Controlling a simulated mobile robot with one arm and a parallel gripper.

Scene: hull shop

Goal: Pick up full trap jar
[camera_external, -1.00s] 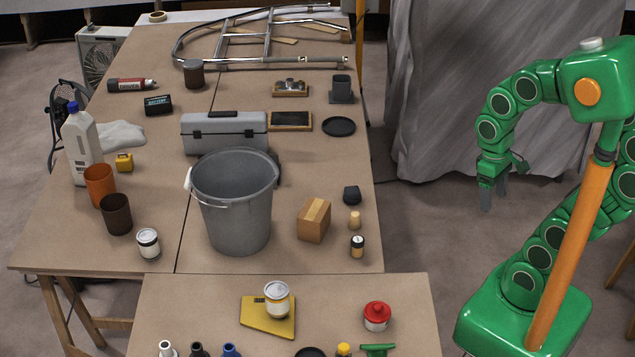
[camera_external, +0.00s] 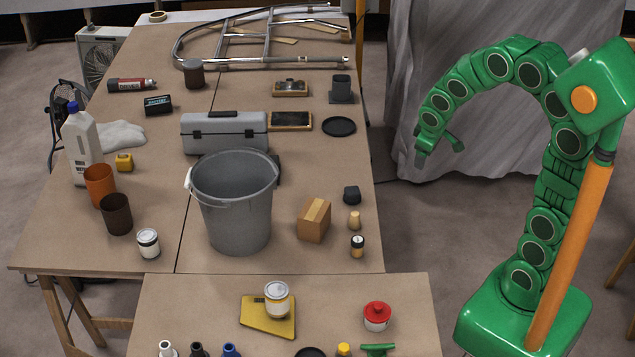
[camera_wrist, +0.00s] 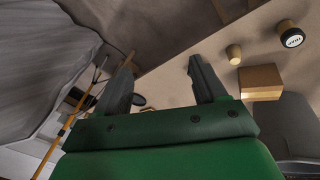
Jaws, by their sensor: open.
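A small jar (camera_external: 357,246) with a dark lid stands upright near the right front of the long table, beside a cork-like stopper and a cardboard box. It also shows in the wrist view (camera_wrist: 289,33), at the upper right, with white marks on its dark lid that look like lettering too small to read surely. I cannot be certain that it is the full trap jar. My gripper (camera_external: 438,152) is open and empty in the air, to the right of the table and away from the jar. Its spread fingers show in the wrist view (camera_wrist: 158,72).
A white-lidded jar (camera_external: 277,302) stands on a yellow scale (camera_external: 258,318), with a red-lidded jar (camera_external: 377,317) nearby. A grey curtain (camera_external: 460,80) hangs behind.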

